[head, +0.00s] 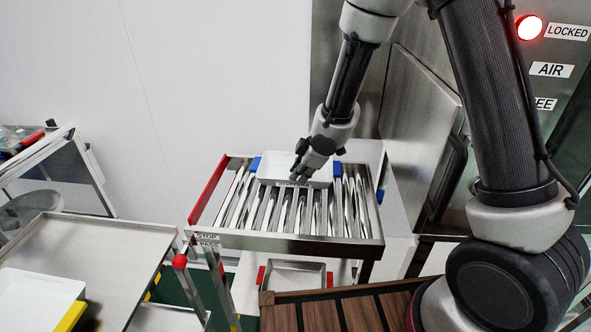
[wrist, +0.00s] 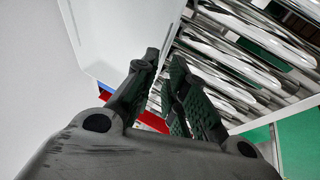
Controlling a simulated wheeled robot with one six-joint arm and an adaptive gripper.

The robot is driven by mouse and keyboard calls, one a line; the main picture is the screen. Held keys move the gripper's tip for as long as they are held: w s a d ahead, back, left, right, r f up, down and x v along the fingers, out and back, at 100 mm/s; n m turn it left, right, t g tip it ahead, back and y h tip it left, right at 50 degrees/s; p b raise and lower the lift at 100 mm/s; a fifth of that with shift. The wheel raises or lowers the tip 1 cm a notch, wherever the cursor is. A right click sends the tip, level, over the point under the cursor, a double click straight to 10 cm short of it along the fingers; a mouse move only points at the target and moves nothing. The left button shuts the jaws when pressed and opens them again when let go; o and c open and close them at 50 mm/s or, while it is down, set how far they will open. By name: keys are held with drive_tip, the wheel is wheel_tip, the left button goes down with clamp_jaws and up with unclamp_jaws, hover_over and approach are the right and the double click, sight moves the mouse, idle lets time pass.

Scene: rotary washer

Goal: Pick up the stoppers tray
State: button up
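The stoppers tray, a white tray with blue end handles (head: 272,165), sits at the back of a roller rack. My gripper (head: 296,174) points down at the tray's front wall. In the wrist view its two dark fingers (wrist: 165,58) are drawn close together, one on each side of the tray's wall edge, and appear shut on it. The exact contact at the fingertips is partly hidden by the fingers. The tray looks level on the rollers.
The roller rack (head: 290,241) has a red left rail. A steel cart (head: 110,240) at left holds a white tray with a yellow handle (head: 35,295). A small tray with red handles (head: 297,274) sits below the rack. The steel washer (head: 415,125) stands right, with a lit red lamp.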

drive_tip(key=x, duration=0.5)
drive_tip(key=shift+w+f, duration=0.1)
drive_tip(key=shift+f, duration=0.1)
clamp_jaws()
drive_tip(key=shift+r, duration=0.1)
